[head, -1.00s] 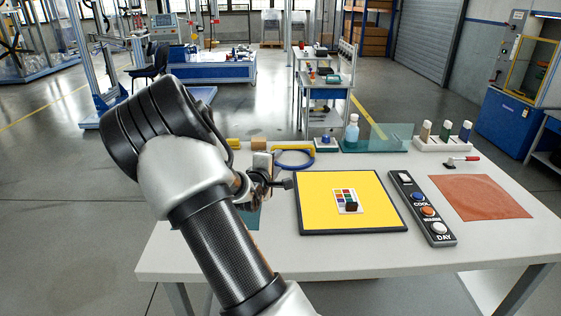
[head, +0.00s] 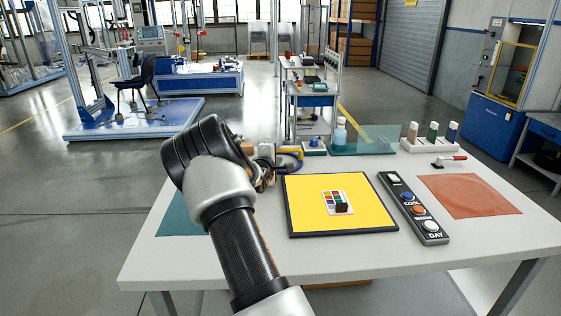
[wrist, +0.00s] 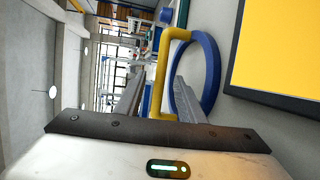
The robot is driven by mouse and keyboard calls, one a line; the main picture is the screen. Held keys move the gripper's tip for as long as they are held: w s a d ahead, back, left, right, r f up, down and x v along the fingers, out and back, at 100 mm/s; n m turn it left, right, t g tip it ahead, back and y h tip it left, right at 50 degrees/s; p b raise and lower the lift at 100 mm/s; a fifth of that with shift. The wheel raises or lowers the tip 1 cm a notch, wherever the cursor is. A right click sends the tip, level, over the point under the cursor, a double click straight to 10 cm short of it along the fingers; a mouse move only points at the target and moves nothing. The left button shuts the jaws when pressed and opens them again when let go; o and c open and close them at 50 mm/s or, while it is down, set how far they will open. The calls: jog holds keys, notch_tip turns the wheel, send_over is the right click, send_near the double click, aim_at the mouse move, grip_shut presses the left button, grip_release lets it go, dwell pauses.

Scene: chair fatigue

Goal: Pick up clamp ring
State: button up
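The clamp ring appears to be the blue ring (head: 296,166) with a yellow handle (head: 289,150), at the back of the table, left of the bottle. In the wrist view the blue ring (wrist: 211,72) is close up at right of centre, and the yellow bent handle (wrist: 162,80) runs down into the gap between my fingers. My gripper (wrist: 157,92) is open, one finger on each side of that gap; contact is not clear.
A yellow panel with a dark frame (head: 340,212) lies just right of the ring. Beyond it are a button strip (head: 412,208) and an orange mat (head: 470,195). A teal mat (head: 180,216) lies left.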

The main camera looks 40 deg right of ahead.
aim_at(280, 151)
jog(key=x, duration=0.3)
jog(key=shift+w+d+f+b, duration=0.1)
jog(key=shift+d+b, duration=0.2)
grip_shut()
